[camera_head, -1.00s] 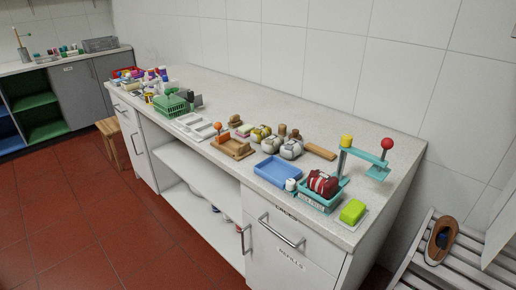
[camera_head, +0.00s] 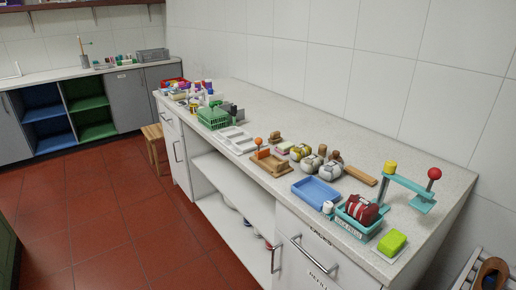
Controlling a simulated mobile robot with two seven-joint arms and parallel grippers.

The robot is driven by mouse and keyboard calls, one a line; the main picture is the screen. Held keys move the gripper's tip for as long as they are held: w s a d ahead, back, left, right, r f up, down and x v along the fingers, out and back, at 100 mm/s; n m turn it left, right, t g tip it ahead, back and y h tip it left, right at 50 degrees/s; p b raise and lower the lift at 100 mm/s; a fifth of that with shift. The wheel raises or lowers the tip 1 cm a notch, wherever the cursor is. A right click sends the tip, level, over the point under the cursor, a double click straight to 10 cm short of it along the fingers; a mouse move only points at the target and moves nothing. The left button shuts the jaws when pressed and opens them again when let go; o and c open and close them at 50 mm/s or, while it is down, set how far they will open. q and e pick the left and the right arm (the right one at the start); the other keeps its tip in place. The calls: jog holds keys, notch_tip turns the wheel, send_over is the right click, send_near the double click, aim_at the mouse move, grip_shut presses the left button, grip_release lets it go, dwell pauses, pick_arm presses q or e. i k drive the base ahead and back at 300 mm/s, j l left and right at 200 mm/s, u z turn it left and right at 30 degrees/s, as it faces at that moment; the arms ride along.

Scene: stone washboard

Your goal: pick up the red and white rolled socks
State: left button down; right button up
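The red and white rolled socks (camera_head: 361,209) sit in a small teal basket (camera_head: 352,225) near the front right end of the white counter. The basket has a label on its front. Neither of my grippers shows in the head view.
Beside the basket are a lime green block (camera_head: 392,242), a small white item (camera_head: 328,207), a blue tray (camera_head: 316,192) and a teal stand (camera_head: 411,187) with yellow and red knobs. Behind lie grey and yellow rolled bundles (camera_head: 312,164). The red tiled floor (camera_head: 125,215) in front is clear.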

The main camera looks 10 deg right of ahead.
aim_at(361, 209)
jog(key=i+j+z, duration=0.65)
jog(key=j, duration=0.1)
